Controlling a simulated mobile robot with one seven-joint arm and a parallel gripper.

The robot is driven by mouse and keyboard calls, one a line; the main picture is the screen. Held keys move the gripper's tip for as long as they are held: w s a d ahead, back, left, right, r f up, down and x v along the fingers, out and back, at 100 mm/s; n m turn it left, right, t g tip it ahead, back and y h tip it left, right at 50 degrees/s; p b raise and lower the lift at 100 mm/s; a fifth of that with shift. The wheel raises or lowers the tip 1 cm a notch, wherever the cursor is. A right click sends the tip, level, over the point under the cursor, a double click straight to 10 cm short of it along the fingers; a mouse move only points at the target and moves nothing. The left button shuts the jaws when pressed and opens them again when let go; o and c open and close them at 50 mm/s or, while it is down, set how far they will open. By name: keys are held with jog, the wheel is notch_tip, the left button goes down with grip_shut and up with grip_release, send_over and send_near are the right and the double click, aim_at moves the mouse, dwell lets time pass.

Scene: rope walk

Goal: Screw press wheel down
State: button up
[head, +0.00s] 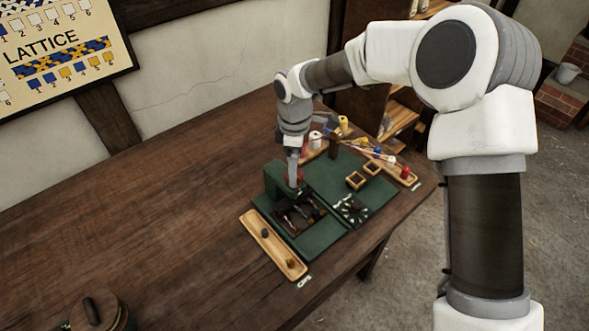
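The press appears to be the dark green upright block (274,179) on a green base, near the middle of the wooden table. A small red part (300,177) shows beside it, right at my fingertips; it may be the press wheel, but most of it is hidden. My gripper (293,180) points down at this spot, at the top of the press. The fingers overlap in this view, so I cannot tell whether they are open or shut, or whether they touch the red part.
A dark tray with small pieces (298,214) lies in front of the press. A long wooden tray (257,231) is at its left. The table's left side is largely clear.

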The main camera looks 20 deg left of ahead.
jog(key=shift+f, duration=1)
jog(key=c, duration=1.4)
jog(key=shift+o, duration=0.2)
